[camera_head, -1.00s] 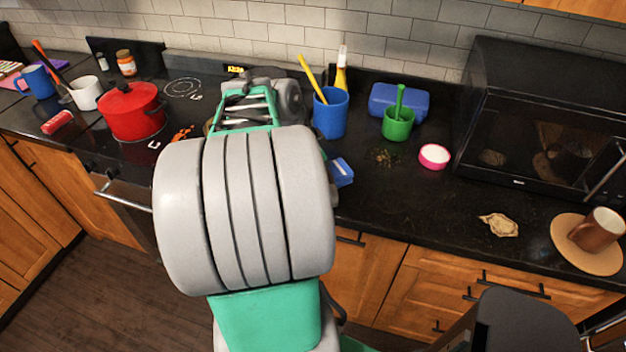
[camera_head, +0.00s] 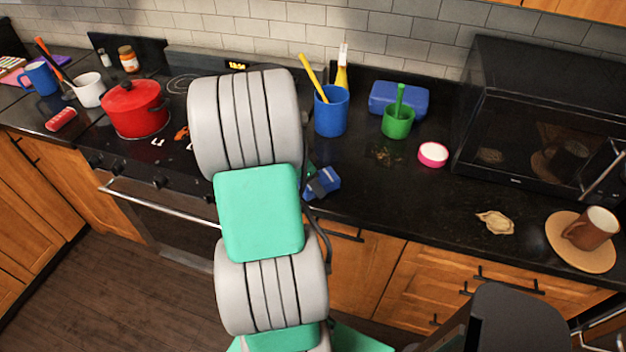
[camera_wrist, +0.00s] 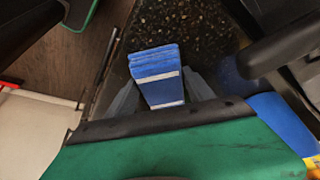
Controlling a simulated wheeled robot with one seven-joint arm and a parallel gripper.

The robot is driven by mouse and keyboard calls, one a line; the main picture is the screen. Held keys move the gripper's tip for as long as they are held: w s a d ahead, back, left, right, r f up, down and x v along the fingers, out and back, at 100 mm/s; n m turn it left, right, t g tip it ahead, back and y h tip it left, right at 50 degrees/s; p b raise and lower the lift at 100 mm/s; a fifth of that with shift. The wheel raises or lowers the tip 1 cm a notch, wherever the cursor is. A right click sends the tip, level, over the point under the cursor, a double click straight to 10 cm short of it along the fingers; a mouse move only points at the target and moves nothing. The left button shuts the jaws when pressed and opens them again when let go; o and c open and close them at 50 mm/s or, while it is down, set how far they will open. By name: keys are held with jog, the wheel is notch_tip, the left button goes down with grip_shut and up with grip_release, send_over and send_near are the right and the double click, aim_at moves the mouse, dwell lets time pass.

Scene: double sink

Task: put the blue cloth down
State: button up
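The blue cloth (camera_head: 322,183) shows near the front edge of the black counter, right of my arm in the head view. In the wrist view the folded cloth (camera_wrist: 157,72) has white stripes and lies between the grey fingers of my gripper (camera_wrist: 163,98). The fingers flank its near part, which looks pinched, so my gripper appears shut on it. Dark speckled countertop (camera_wrist: 185,35) lies behind the cloth. I cannot tell whether the cloth touches the counter. My arm hides much of the gripper in the head view.
A blue cup (camera_head: 331,112) with utensils, a green cup (camera_head: 397,122) and a pink-rimmed round item (camera_head: 433,154) stand behind and right. A red pot (camera_head: 135,109) is on the left. The microwave (camera_head: 540,120) fills the back right. Counter between cloth and crumpled item (camera_head: 496,223) is clear.

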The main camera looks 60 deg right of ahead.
jog(key=o, duration=0.4)
